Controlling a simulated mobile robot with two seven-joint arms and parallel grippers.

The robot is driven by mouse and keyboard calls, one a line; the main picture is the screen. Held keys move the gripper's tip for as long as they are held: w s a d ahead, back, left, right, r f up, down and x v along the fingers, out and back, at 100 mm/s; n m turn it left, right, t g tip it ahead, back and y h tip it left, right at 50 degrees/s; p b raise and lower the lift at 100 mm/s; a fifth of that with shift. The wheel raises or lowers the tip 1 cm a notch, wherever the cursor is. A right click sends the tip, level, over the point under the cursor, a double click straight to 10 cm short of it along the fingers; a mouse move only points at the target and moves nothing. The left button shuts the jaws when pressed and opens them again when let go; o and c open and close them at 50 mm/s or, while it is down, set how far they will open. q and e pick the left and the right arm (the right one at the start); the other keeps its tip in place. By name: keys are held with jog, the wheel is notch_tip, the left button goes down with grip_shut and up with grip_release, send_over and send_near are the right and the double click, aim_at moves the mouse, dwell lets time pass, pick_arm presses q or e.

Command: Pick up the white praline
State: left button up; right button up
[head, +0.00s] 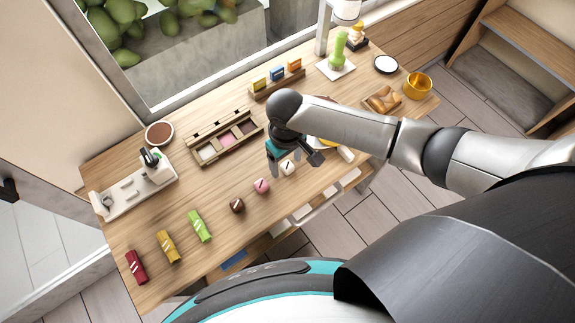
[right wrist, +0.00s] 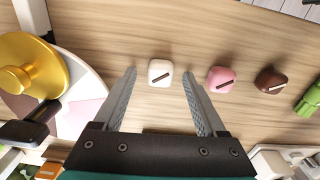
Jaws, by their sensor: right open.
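The white praline (head: 287,168) sits on the wooden table at the front end of a short row of pralines, with a dark stripe on top. In the right wrist view the white praline (right wrist: 160,72) lies just beyond and between the fingertips of my right gripper (right wrist: 160,75), which is open and empty. In the head view my right gripper (head: 290,158) hangs over the table right by the white praline. The pink praline (right wrist: 220,79) and the brown praline (right wrist: 270,80) lie beside it, outside the fingers. My left gripper is in neither view.
Green (head: 200,226), yellow (head: 167,246) and red (head: 136,267) bars lie at the lower left. An open box (head: 225,139) with compartments stands behind the pralines. A gold-lidded round thing (right wrist: 30,75) is near the left finger in the right wrist view. Bare table surrounds the pralines.

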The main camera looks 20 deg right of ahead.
aim_at(286, 164)
grip_shut()
dwell(0.5)
jog(key=shift+r, duration=0.15)
notch_tip(286, 164, up, 20)
jog(key=p, duration=0.3)
jog(key=shift+p, duration=0.4)
jog(key=c, duration=0.7)
grip_release()
grip_shut()
